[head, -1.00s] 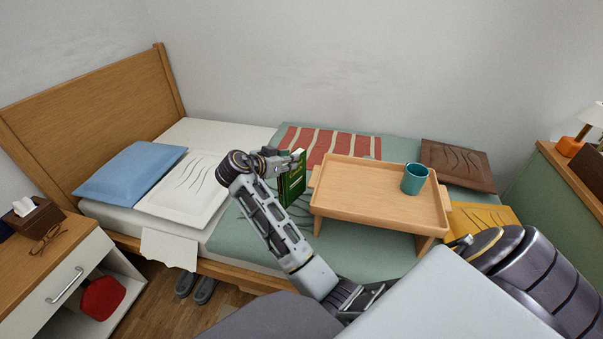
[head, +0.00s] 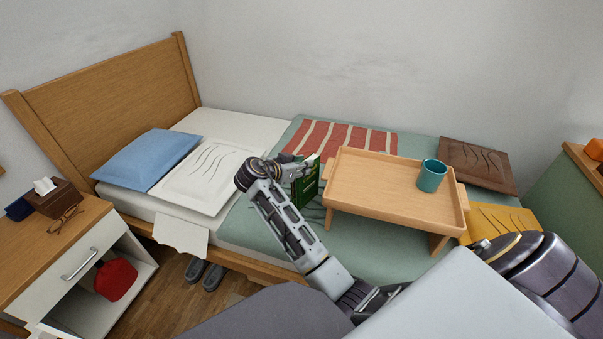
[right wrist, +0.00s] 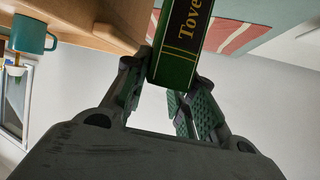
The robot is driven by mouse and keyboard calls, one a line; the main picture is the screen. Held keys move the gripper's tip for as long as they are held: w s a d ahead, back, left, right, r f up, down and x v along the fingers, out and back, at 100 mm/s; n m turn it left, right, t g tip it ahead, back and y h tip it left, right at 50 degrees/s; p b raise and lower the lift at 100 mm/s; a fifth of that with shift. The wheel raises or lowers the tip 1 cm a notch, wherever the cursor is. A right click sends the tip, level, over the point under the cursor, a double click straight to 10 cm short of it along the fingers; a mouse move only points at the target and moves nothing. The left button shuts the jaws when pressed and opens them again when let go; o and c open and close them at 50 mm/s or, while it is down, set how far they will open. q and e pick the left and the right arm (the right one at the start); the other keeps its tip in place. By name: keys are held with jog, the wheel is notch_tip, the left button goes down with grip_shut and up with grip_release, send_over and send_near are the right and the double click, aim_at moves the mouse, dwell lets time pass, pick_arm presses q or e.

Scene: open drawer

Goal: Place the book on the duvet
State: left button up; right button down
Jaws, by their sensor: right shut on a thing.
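A green book (head: 307,186) is held roughly upright at the left end of the wooden bed tray. My right gripper (head: 290,171) is shut on it. In the right wrist view the book (right wrist: 181,45), with gold lettering on its dark spine, sits between the two fingers (right wrist: 165,95). The sage green duvet (head: 375,260) covers the right part of the bed, under the tray and below the book. I cannot tell whether the book's lower edge touches the duvet. My left gripper is not in view.
The wooden bed tray (head: 390,193) with a teal mug (head: 432,176) stands close to the right of the book. A red striped blanket (head: 345,139) lies behind. A white pillow (head: 205,178) and a blue pillow (head: 147,160) lie left. Bare duvet shows left of my arm.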

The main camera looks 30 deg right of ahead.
aim_at(305, 183)
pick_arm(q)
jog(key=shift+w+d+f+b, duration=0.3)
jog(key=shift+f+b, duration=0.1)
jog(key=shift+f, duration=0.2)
pick_arm(e)
notch_tip(305, 183, down, 3)
jog(key=shift+r, duration=0.1)
jog(key=c, duration=1.2)
grip_release()
jog(key=shift+o, duration=0.2)
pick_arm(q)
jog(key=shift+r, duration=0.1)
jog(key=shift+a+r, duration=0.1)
